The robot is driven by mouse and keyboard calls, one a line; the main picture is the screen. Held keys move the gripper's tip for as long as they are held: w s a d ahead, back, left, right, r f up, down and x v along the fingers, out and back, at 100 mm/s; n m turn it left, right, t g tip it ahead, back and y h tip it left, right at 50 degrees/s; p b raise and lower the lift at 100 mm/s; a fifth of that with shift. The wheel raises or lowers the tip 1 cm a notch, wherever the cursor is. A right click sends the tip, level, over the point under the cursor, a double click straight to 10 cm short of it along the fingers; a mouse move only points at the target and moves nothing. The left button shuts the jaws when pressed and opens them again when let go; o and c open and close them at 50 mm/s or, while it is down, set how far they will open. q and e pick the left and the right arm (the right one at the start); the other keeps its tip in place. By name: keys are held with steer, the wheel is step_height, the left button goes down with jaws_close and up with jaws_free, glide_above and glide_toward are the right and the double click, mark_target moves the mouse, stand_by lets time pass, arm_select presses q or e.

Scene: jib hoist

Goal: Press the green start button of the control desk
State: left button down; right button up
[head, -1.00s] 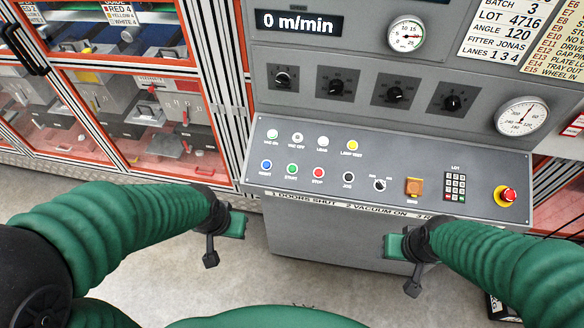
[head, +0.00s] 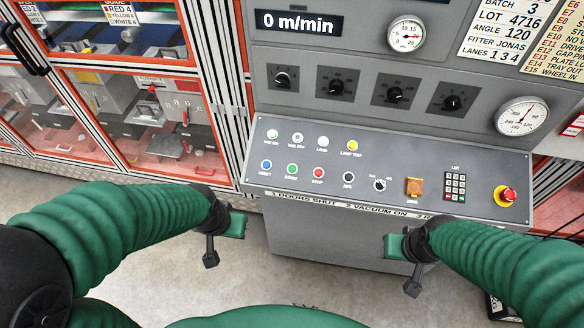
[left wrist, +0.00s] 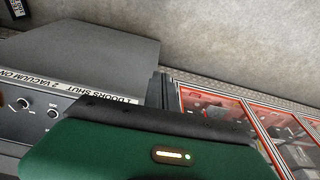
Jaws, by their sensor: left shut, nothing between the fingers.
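The green start button (head: 292,168) is a small round button on the sloping panel of the grey control desk (head: 460,212). It sits in the lower row, between a blue button (head: 266,164) and the red stop button (head: 318,173). My left gripper (head: 236,225) is shut and empty, in front of the desk, lower and left of the green button. My right gripper (head: 394,246) is in front of the desk, lower and right of that button; its finger opening is not clear. The left wrist view shows the desk panel (left wrist: 25,120) at its left edge; the green button is not visible there.
An upper row holds several lamps and a yellow button (head: 352,145). A black selector knob (head: 379,185), an orange switch (head: 414,187), a keypad (head: 455,186) and a red emergency stop (head: 507,195) lie to the right. A glass-doored cabinet (head: 125,66) stands left. Floor before the desk is clear.

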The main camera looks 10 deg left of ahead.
arm_select(q)
steer(key=shift+w, duration=0.1)
steer(key=n+t+h+p, duration=0.1)
steer(key=n+t+p, duration=0.45)
steer(key=p, duration=0.45)
glide_toward(292, 169)
steer(key=v, duration=0.3)
steer(key=n+t+y+p, duration=0.1)
steer(key=n, duration=0.1)
steer(key=w+r+n+t+p, duration=0.1)
steer(key=n+t+p, duration=0.1)
steer(key=w+d+r+n+t+y+p, duration=0.1)
steer(key=n+t+p, duration=0.1)
steer(key=shift+w+d+t+y, duration=0.1)
steer(key=shift+w+t+y, duration=0.1)
steer(key=shift+t+y, duration=0.1)
steer(key=shift+f, duration=0.1)
steer(key=w+f+b, duration=0.1)
steer(key=f+b, duration=0.1)
steer(key=w+f+b, duration=0.1)
steer(key=f+b, duration=0.2)
steer(key=f, duration=0.2)
steer(key=shift+w+b, duration=0.4)
steer(key=shift+w+f+b, duration=0.4)
steer(key=shift+f+b, duration=0.15)
steer(key=shift+b, duration=0.05)
